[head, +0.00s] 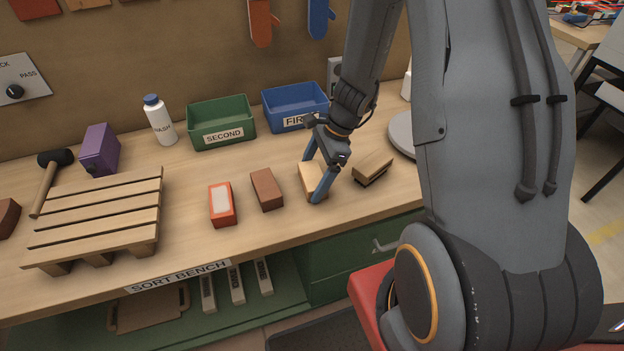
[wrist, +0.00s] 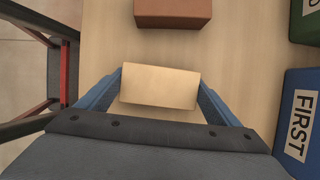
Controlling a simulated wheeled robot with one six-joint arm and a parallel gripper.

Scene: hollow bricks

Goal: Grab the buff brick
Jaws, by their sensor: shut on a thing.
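The buff brick (head: 309,177) lies on the sort bench, right of a red-brown brick (head: 266,189). My gripper (head: 314,177) reaches down over it with one blue finger on each side. In the wrist view the buff brick (wrist: 160,87) sits between the two blue fingers, which touch its ends. My gripper is shut on the buff brick. I cannot tell whether the brick is clear of the bench top. The red-brown brick also shows at the top of the wrist view (wrist: 173,12), apart from the fingers.
An orange block with a pale top (head: 221,204) stands further left, beside a slatted wooden pallet (head: 98,215). A brush-like block (head: 373,169) lies right of my gripper. Behind are the green SECOND bin (head: 221,118) and the blue FIRST bin (head: 295,103).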

